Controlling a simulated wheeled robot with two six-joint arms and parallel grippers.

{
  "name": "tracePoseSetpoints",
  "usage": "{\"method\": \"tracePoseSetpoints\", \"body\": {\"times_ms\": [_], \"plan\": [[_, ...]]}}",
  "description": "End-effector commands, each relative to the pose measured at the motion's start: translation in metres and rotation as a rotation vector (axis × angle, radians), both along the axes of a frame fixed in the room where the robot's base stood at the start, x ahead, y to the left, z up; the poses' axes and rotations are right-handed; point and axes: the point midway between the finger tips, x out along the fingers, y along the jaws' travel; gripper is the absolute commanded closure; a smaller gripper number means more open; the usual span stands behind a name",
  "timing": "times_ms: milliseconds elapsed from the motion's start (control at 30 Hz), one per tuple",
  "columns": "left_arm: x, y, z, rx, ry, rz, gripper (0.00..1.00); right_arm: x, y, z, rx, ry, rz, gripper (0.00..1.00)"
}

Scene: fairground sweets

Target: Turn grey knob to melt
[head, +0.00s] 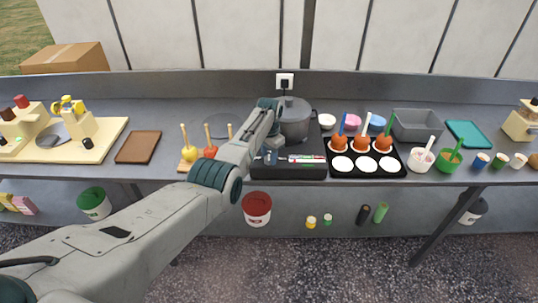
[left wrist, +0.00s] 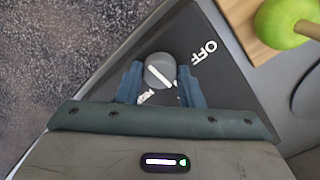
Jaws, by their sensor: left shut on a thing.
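The grey knob (left wrist: 160,70) sits on the front of the black hob (left wrist: 208,72), with a white pointer line lying diagonally across its face. The word OFF is printed on the hob to the knob's right in the left wrist view; another white label by the knob's lower left is partly hidden. My left gripper (left wrist: 160,84) has its blue fingers on either side of the knob, shut on it. In the head view my left gripper (head: 270,157) is over the front left of the hob (head: 290,171), hiding the knob. My right gripper is not in view.
A grey pot (head: 294,122) stands on the hob. A black tray (head: 375,168) with dipped apples is to its right. Apples on sticks (head: 210,151) stand on a board left of my arm; a green apple (left wrist: 284,22) shows close by in the left wrist view.

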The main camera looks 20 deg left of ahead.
Motion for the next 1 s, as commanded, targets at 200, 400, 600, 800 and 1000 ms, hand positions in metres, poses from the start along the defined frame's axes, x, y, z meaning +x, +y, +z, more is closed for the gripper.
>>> {"method": "tracePoseSetpoints", "body": {"times_ms": [200,400,600,800,1000], "plan": [[0.001,0.000,0.002,0.000,-0.004,-0.003,0.89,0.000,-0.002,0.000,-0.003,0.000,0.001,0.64],[0.001,0.000,0.002,0.000,-0.004,-0.003,0.58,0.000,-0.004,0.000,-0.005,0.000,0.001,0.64],[0.001,0.000,0.001,0.000,-0.002,-0.002,0.45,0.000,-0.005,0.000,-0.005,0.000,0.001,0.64],[0.001,0.000,0.002,0.000,-0.001,-0.002,0.45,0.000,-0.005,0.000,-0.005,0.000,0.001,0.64],[0.001,0.000,0.023,0.000,-0.005,-0.002,0.45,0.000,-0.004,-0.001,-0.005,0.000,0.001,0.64]]}}
